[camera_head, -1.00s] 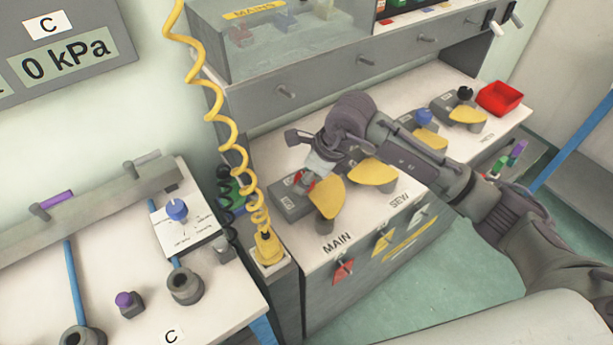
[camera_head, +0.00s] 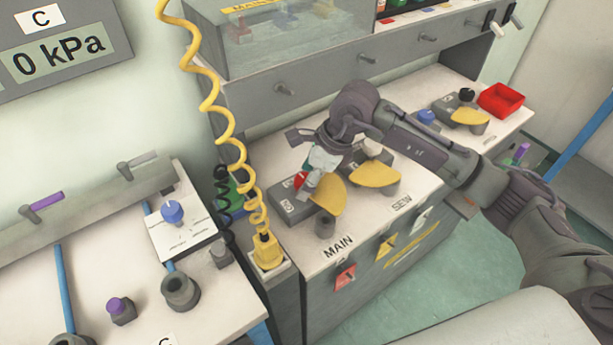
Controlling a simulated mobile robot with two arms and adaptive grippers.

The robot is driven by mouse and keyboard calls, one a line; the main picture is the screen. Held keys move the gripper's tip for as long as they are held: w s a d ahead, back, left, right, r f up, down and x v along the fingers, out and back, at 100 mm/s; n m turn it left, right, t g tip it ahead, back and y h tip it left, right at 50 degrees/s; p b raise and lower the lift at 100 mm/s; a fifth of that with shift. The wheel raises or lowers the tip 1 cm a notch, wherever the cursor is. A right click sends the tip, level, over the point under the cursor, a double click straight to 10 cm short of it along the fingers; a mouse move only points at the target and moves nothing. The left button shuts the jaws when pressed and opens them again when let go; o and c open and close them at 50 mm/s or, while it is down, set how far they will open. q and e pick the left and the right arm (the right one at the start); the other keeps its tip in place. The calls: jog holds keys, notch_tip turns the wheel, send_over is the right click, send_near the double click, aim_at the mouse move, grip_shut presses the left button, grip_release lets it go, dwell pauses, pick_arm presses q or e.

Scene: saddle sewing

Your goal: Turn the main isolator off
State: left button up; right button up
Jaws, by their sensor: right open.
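The main isolator is a grey box (camera_head: 288,206) with a red knob (camera_head: 300,180), on the bench behind the MAIN label (camera_head: 338,246). My right gripper (camera_head: 313,182) is open and points down right beside the red knob, partly covering it. I cannot tell whether the fingers touch the knob. The knob's exact turn angle is hidden. A yellow plate (camera_head: 328,198) stands just right of the gripper. My left gripper is not in view.
The SEW station with another yellow plate (camera_head: 375,174) lies under my right forearm. A yellow coiled cable (camera_head: 222,130) hangs left of the isolator. A red tray (camera_head: 501,100) sits at the bench's far right. A grey drawer front (camera_head: 330,81) rises behind.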

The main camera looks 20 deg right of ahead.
aim_at(328, 196)
jog(key=v, duration=1.2)
dwell(0.3)
